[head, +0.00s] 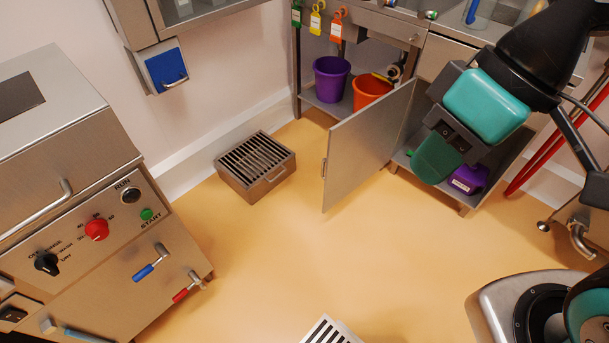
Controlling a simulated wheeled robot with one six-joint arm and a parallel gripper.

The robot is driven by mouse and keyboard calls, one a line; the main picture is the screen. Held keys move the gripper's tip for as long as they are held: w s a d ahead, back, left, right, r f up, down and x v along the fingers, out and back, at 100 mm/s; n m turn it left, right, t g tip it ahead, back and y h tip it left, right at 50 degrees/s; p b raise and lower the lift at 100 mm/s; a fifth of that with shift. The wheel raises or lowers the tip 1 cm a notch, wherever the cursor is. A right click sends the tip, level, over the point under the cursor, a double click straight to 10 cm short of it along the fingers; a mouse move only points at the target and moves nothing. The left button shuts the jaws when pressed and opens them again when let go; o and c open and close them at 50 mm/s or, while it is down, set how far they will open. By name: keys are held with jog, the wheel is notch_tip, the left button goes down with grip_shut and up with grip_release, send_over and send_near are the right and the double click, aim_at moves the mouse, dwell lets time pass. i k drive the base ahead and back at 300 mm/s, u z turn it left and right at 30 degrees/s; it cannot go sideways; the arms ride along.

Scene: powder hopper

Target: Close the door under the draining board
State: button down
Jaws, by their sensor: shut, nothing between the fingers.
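The grey metal door (367,145) under the steel counter (450,53) stands open, swung out over the floor. My gripper (455,132) is shut and empty, in front of the cupboard opening and right of the door, apart from the handle. A green container (437,160) and a purple labelled box (468,179) show in the opening; my gripper and arm hide part of the inside.
A purple bucket (331,78) and an orange bucket (371,91) stand on the open shelf left of the door. A slatted metal box (255,170) lies on the floor. A control machine (90,220) stands at left. Red poles (560,135) lean at right. Floor before the door is clear.

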aim_at(360, 145)
jog(key=i, duration=1)
jog(key=u, duration=0.75)
